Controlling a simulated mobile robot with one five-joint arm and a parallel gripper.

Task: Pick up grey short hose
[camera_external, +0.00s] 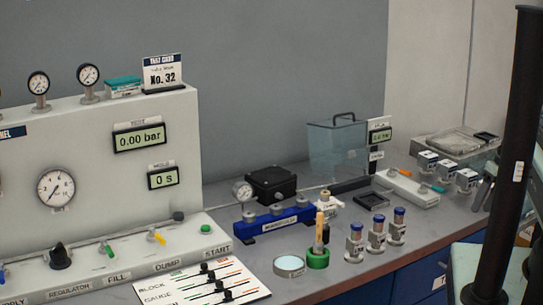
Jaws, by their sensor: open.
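I cannot make out a grey short hose for certain. A white holder (405,190) on the bench carries small orange and teal pieces, and any grey piece there is too small to tell. A dark grey, jaw-like part that looks like my gripper (483,194) shows at the bench's right end, beside my dark column, which partly hides it. It appears open, with nothing visible in it, and is to the right of the white holder and apart from it.
Small blue-capped bottles (377,235) stand near the bench's front edge. Left of them are a green ring stand (318,258) and a round dish (289,266). A blue manifold (275,221), a black box (271,183) and a clear tank (336,150) stand behind. A gauge panel (90,150) fills the left.

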